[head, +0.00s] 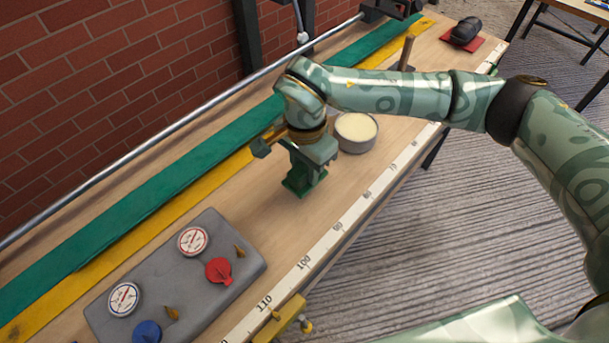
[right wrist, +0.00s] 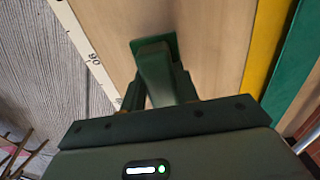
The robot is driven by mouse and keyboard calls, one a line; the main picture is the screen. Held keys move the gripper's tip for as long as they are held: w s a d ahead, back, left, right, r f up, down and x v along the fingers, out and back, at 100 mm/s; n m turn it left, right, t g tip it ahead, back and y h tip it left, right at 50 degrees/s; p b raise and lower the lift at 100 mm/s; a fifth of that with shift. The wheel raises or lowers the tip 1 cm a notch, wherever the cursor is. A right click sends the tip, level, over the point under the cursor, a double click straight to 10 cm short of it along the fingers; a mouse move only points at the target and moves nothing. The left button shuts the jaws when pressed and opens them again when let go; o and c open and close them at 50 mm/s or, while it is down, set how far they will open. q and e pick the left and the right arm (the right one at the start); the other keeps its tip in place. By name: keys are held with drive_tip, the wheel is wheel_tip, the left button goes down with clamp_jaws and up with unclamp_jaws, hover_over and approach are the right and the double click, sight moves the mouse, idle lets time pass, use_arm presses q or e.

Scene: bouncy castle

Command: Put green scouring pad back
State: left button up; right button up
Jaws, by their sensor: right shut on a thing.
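My right gripper (head: 302,180) points down over the wooden bench. It is shut on the green scouring pad (head: 294,188), which shows as a small green patch at the fingertips, at or just above the bench top. In the right wrist view the pad (right wrist: 152,43) shows at the ends of the dark fingers (right wrist: 160,75). The fingers hide part of it, and I cannot tell whether it touches the wood. My left gripper is not in view.
A round tin of cream wax (head: 355,132) stands close behind and right of my right gripper. A yellow clamp (head: 284,318) sits on the ruled front edge. Green and yellow strips (head: 150,195) run along the back.

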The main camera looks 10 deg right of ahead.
sight(305, 177)
wheel_tip(305, 177, down, 4)
drive_tip(key=shift+w+r+b, duration=0.1)
drive_tip(key=shift+r+b, duration=0.1)
drive_tip(key=shift+b, duration=0.4)
drive_tip(key=shift+r, duration=0.15)
drive_tip(key=o, duration=0.9)
drive_tip(key=shift+f, duration=0.2)
drive_tip(key=shift+o, duration=0.2)
wheel_tip(305, 177, up, 12)
drive_tip(key=p, duration=0.3)
drive_tip(key=shift+r+p, duration=0.2)
drive_tip(key=shift+p, duration=0.1)
